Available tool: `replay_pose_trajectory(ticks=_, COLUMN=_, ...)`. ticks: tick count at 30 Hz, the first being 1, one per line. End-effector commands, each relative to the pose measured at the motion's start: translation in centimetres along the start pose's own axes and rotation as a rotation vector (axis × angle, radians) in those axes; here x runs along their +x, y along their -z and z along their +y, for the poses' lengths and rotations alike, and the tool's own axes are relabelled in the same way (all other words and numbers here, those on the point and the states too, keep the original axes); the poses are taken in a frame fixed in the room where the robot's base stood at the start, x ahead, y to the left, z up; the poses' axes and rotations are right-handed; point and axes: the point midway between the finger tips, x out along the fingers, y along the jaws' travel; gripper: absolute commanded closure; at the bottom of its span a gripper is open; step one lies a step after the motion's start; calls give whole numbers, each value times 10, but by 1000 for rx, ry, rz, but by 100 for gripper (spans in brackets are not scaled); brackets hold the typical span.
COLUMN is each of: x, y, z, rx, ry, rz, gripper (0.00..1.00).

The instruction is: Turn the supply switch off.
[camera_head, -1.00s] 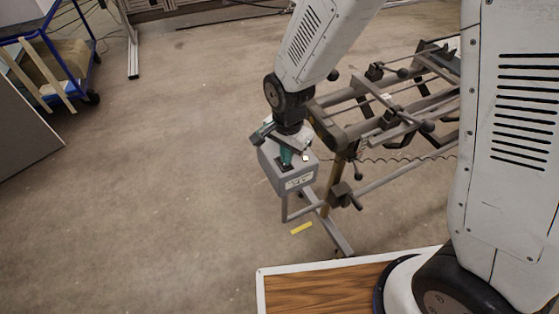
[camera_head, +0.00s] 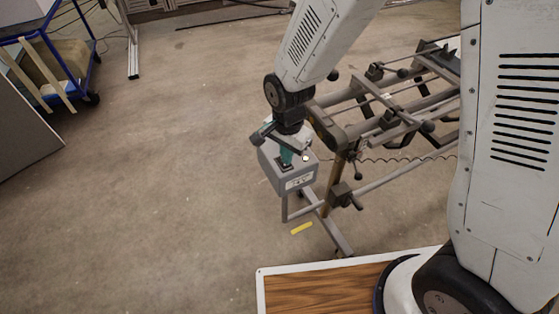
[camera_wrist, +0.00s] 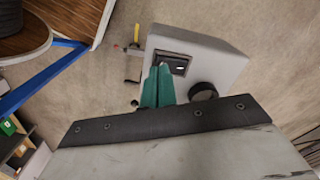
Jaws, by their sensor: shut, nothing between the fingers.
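The grey switch box (camera_head: 299,182) stands on a post at the front of the metal frame, with a pale label on its front. In the wrist view the box (camera_wrist: 218,58) shows a dark rocker switch (camera_wrist: 175,64) set in its top face and a round dark knob (camera_wrist: 203,91) beside it. My gripper (camera_head: 287,160) is over the box top, its green fingers (camera_wrist: 160,72) shut and empty. The fingertips are at the near edge of the switch; I cannot tell whether they touch it. A small pale round spot (camera_head: 306,158) shows on the box top.
The metal frame (camera_head: 395,110) with bars and clamps stands behind and right of the box. A yellow strip (camera_head: 301,228) lies on the floor below. A blue cart (camera_head: 55,65) is far left.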

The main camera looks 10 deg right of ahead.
Motion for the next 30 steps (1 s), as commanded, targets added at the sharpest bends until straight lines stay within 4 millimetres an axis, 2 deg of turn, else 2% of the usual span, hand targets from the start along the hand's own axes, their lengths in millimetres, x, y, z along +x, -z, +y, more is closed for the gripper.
replay_pose_trajectory(ticks=30, x=10, y=0, z=0, rx=0, ry=0, rz=0, gripper=100)
